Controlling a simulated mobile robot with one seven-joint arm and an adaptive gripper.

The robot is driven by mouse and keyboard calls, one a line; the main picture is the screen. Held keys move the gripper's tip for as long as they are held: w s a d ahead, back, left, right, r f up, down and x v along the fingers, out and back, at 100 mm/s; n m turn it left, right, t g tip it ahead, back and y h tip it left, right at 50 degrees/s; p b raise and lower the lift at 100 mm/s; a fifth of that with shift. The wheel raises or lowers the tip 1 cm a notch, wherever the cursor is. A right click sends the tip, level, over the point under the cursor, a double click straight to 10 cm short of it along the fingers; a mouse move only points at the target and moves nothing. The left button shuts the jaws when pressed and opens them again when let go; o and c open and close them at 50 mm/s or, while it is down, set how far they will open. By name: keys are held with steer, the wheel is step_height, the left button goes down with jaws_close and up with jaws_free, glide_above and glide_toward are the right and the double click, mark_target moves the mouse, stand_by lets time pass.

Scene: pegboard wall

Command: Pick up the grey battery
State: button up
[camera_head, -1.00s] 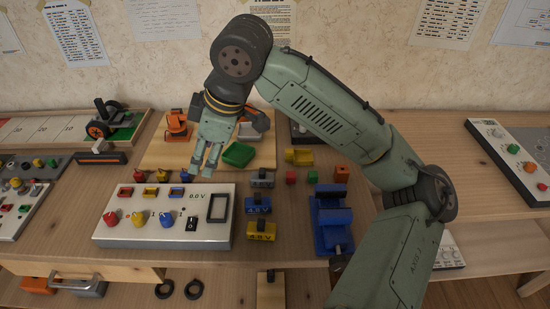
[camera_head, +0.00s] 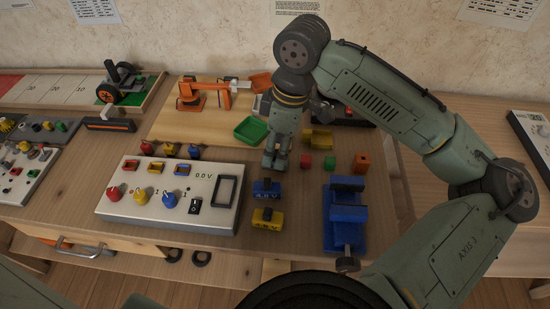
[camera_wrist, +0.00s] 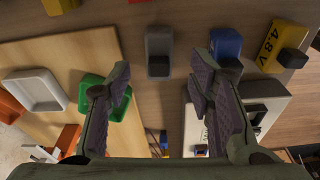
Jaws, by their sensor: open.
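The grey battery (camera_wrist: 159,48) is a small grey block with a dark end. It lies on the wooden table, centred between my fingers in the wrist view and apart from them. In the head view it is hidden behind my gripper (camera_head: 275,162), which points down over the table just behind the blue battery (camera_head: 266,187). My gripper also shows in the wrist view (camera_wrist: 160,80), its two fingers spread wide with nothing between the pads. The blue battery shows right of the grey one in the wrist view (camera_wrist: 226,44).
A yellow battery (camera_head: 267,219) lies in front of the blue one. A white panel with knobs (camera_head: 140,205) stands to the left, a blue vise (camera_head: 345,210) to the right. A green tray (camera_head: 250,130) and small red and green cubes (camera_head: 306,162) are close to my gripper.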

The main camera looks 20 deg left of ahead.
mark_target(275, 153)
steer(key=shift+a+f, duration=0.15)
steer(key=shift+f, duration=0.6)
steer(key=shift+a+f, duration=0.15)
steer(key=shift+f, duration=0.6)
steer(key=shift+c, duration=0.3)
jaws_close()
